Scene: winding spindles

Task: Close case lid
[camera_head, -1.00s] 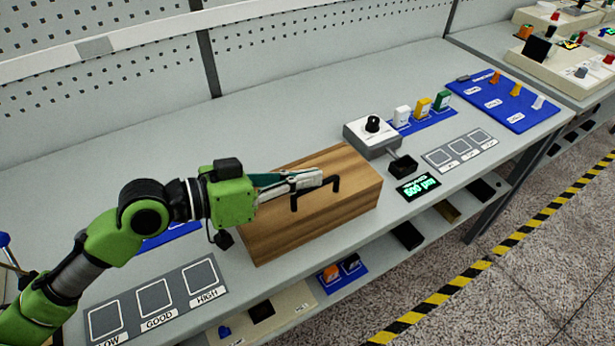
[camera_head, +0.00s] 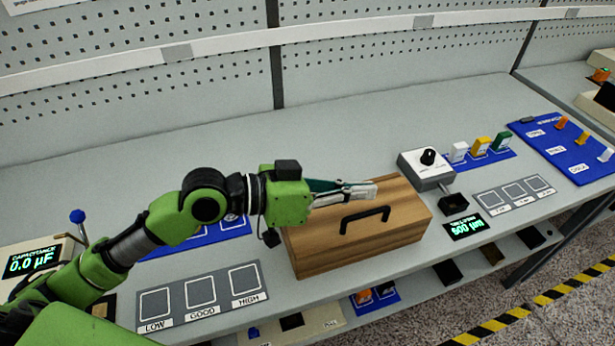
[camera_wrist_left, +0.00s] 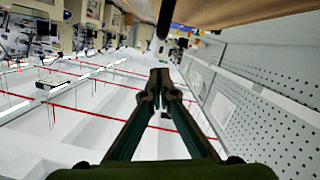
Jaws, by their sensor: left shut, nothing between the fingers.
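The wooden case (camera_head: 355,248) sits on the grey bench, its lid (camera_head: 400,205) lying flat on top, with a black handle (camera_head: 364,218) at the front. The case looks closed in the head view. My left gripper (camera_head: 374,189) is shut and empty, just over or against the top of the lid behind the handle; I cannot tell whether it touches. In the left wrist view the shut fingertips (camera_wrist_left: 161,82) show, with a wooden edge (camera_wrist_left: 230,12) along the top of the picture. My right gripper is not in view.
A mat marked LOW, GOOD and HIGH (camera_head: 201,322) lies left of the case. A white knob box (camera_head: 415,165), a black socket (camera_head: 453,202) and a green display (camera_head: 465,227) stand to the right. The bench behind the case is clear.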

